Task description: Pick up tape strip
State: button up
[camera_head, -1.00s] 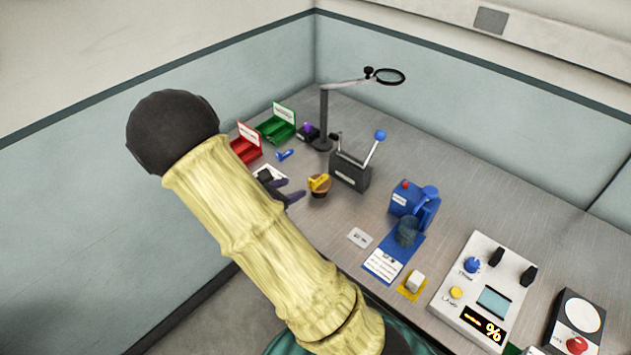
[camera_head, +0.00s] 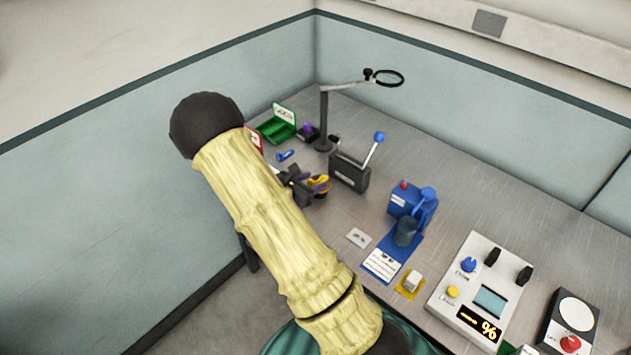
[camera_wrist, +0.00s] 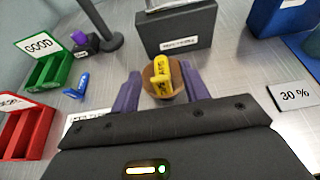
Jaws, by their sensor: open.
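The tape strip looks to be the yellow piece with dark marks (camera_wrist: 163,75), on top of a small round brown holder (camera_wrist: 150,73). In the head view the yellow piece (camera_head: 318,180) is partly hidden by my gripper (camera_head: 306,186). In the wrist view my gripper (camera_wrist: 161,92) is open, with one purple finger on each side of the brown holder and the yellow piece between them. I cannot tell whether the fingers touch either one.
A dark grey box with a blue-knobbed lever (camera_head: 349,171) stands just behind the holder. A green GOOD bin (camera_wrist: 47,70), a red bin (camera_wrist: 26,130) and a small blue piece (camera_wrist: 78,86) lie left. A 30 % card (camera_wrist: 293,95) lies right, with bare bench between.

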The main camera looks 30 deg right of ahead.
aim_at(320, 178)
jog(key=x, duration=0.2)
jog(key=shift+w+d+f, duration=0.15)
jog(key=shift+d, duration=0.2)
jog(key=shift+c, duration=0.3)
grip_shut()
